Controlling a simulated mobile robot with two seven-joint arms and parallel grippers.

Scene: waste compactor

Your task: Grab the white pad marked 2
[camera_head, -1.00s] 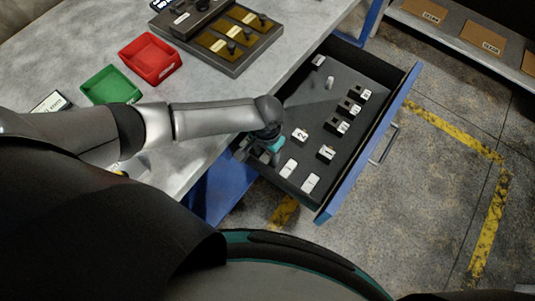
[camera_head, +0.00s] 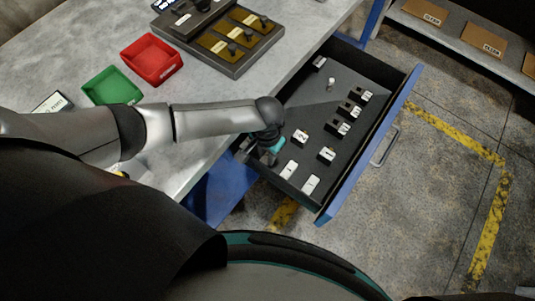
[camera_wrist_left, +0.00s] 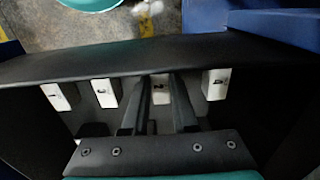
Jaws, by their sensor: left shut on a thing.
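My left gripper (camera_head: 270,158) reaches down into the near left part of the open drawer. In the left wrist view the gripper (camera_wrist_left: 158,110) is shut on a white pad (camera_wrist_left: 163,86) between its two dark fingers. The mark on this pad is too small to read, so I cannot tell its number. In the head view the gripper hides it. Other white pads stand in the same row: two on one side (camera_wrist_left: 105,93) (camera_wrist_left: 56,97) and one on the other (camera_wrist_left: 215,84). Two of the row show clear in the head view (camera_head: 290,169) (camera_head: 312,184).
The drawer (camera_head: 345,170) also holds dark blocks with white numbered tops, one marked 2 (camera_head: 300,137). A red bin (camera_head: 151,60), a green bin (camera_head: 111,86) and a panel (camera_head: 230,40) are on the grey worktop. The drawer's walls rise close around the gripper.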

